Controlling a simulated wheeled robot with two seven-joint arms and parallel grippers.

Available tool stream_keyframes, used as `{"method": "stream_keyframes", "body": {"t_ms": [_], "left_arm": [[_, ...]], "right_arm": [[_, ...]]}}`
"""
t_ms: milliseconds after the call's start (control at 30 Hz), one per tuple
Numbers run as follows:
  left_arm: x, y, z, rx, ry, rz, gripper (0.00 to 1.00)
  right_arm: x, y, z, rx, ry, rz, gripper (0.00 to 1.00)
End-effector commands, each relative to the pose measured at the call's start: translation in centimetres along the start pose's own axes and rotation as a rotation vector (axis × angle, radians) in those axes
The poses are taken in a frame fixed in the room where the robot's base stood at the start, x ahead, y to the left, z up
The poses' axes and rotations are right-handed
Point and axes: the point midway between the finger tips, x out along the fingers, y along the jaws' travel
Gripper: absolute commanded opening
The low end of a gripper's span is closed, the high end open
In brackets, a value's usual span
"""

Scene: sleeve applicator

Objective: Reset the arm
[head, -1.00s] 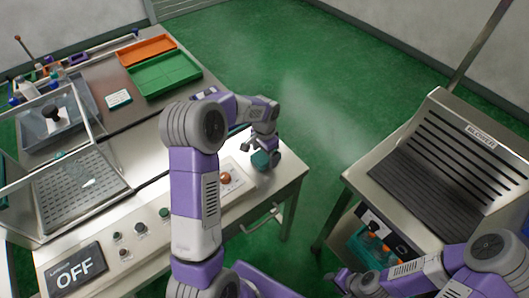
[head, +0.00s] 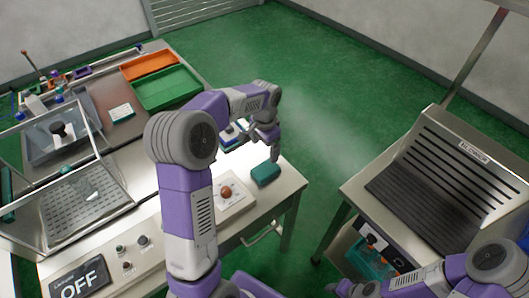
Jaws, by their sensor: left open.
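My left arm reaches over the metal table (head: 225,226) from the front. My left gripper (head: 272,153) is open and empty, pointing down above the table's right end. A small teal block (head: 265,173) lies on the table just below its fingertips, apart from them. My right gripper (head: 343,288) is low at the bottom edge, in front of the blower stand. It is partly cut off, and its fingers are too small to read.
A blower stand (head: 422,205) with a slotted dark top is at the right. A round red-brown button (head: 226,192) sits on a white plate. A clear-walled box (head: 75,200), a green tray (head: 168,87) and an orange tray (head: 148,66) occupy the left. Green floor separates table and stand.

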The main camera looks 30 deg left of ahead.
Motion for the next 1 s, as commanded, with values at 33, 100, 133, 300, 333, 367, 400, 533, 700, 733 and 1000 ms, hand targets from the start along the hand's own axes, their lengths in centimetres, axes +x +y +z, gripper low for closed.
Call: {"method": "stream_keyframes", "body": {"t_ms": [33,100,133,300,333,367,400,533,700,733,1000], "left_arm": [[-0.4,0.0,0.0,0.0,0.001,0.0,0.95],[-0.7,0.0,0.0,0.0,-0.001,0.0,0.95],[-0.7,0.0,0.0,0.0,-0.001,0.0,0.95],[-0.7,0.0,0.0,0.0,-0.001,0.0,0.95],[-0.7,0.0,0.0,0.0,-0.001,0.0,0.95],[-0.7,0.0,0.0,0.0,-0.001,0.0,0.95],[-0.7,0.0,0.0,0.0,-0.001,0.0,0.95],[-0.7,0.0,0.0,0.0,-0.001,0.0,0.95],[-1.2,0.0,0.0,0.0,-0.001,0.0,0.95],[-1.6,0.0,0.0,0.0,-0.001,0.0,0.95],[-6.6,0.0,0.0,0.0,-0.001,0.0,0.95]], "right_arm": [[-0.1,-0.1,0.0,0.0,0.0,0.0,0.43],[-0.2,-0.1,0.0,0.0,0.0,0.0,0.43],[-0.2,-0.1,0.0,0.0,0.0,0.0,0.43],[-0.1,0.0,0.0,0.0,0.0,0.0,0.43],[-0.1,0.0,0.0,0.0,0.0,0.0,0.43],[-0.1,0.0,0.0,0.0,0.0,0.0,0.43],[-0.1,0.0,0.0,0.0,0.0,0.0,0.43],[-0.1,-0.1,0.0,0.0,0.0,0.0,0.43],[-0.6,-0.2,0.0,0.0,0.0,0.0,0.43],[-1.0,-0.4,0.1,0.0,0.0,0.0,0.43],[-5.6,-2.1,0.2,0.0,0.0,0.0,0.43]]}}
